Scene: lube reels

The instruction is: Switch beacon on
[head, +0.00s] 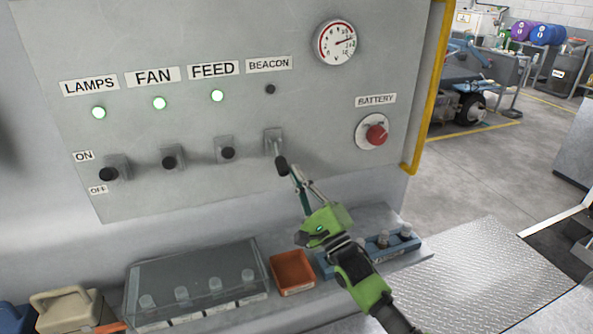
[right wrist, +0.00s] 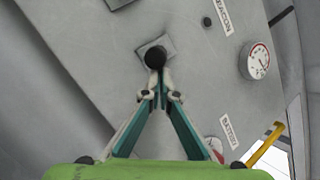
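The beacon switch (head: 281,164) is a black-tipped lever on a grey square base under the BEACON label (head: 269,64). Its lever hangs downward, lower from its base than the other levers. The beacon light (head: 270,89) is dark. My right gripper (head: 294,171) is just below and right of the lever tip, its fingers drawn together. In the right wrist view the fingertips (right wrist: 161,78) meet right at the black knob (right wrist: 155,57), touching or almost touching it; I cannot see the knob between them. My left gripper is not in view.
Lit green lights mark LAMPS (head: 98,113), FAN (head: 159,103) and FEED (head: 217,96). The feed switch (head: 227,152) is close on the left; the red battery knob (head: 377,135) is on the right. Below are a clear-lidded case (head: 195,270), an orange bin (head: 292,272) and a blue tray (head: 377,251).

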